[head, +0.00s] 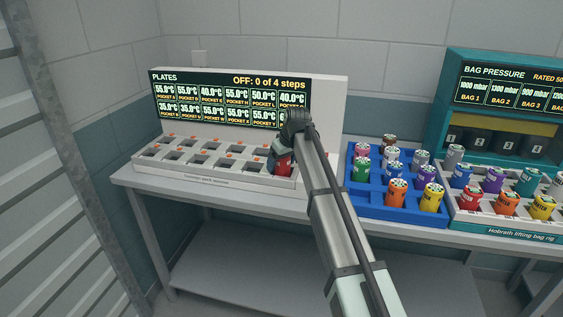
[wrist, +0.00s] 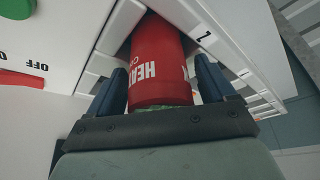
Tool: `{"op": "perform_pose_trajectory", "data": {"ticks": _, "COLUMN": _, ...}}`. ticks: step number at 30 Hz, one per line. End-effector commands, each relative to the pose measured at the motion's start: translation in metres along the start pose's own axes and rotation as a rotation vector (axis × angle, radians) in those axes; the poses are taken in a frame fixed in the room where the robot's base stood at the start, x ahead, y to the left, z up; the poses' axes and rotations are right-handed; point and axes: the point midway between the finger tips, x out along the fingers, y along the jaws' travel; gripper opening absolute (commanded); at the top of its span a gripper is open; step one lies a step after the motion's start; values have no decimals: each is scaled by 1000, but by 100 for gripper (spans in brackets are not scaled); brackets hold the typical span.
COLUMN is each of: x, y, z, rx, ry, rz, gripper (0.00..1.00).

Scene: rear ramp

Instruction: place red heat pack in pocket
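The red heat pack (head: 284,169) is a cylinder with white lettering, at the right end of the front row of the white plates unit (head: 226,186). My gripper (head: 281,152) is over it, partly hidden by my arm in the head view. In the wrist view the two dark fingers (wrist: 162,88) stand on either side of the heat pack (wrist: 160,62), against its sides. The pack's far end is between white pocket edges in the wrist view. How deep it sits in the pocket (wrist: 196,38) is not clear. The other visible pockets look empty.
The plates display (head: 230,98) reads "OFF: 0 of 4 steps". A blue tray (head: 373,206) with several coloured cylinders stands to the right, then the teal bag pressure rig (head: 500,62) with more cylinders. A green button (wrist: 17,85) shows at the wrist view's left.

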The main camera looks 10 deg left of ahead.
Motion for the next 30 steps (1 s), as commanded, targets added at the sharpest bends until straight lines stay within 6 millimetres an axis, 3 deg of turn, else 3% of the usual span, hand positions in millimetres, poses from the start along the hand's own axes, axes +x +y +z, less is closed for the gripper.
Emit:
{"op": "perform_pose_trajectory", "data": {"ticks": 13, "x": -9, "y": 0, "z": -1, "rx": 0, "ry": 0, "rz": 0, "gripper": 89}}
{"op": "perform_pose_trajectory", "data": {"ticks": 30, "x": -103, "y": 0, "z": -1, "rx": 0, "ry": 2, "rz": 1, "gripper": 89}}
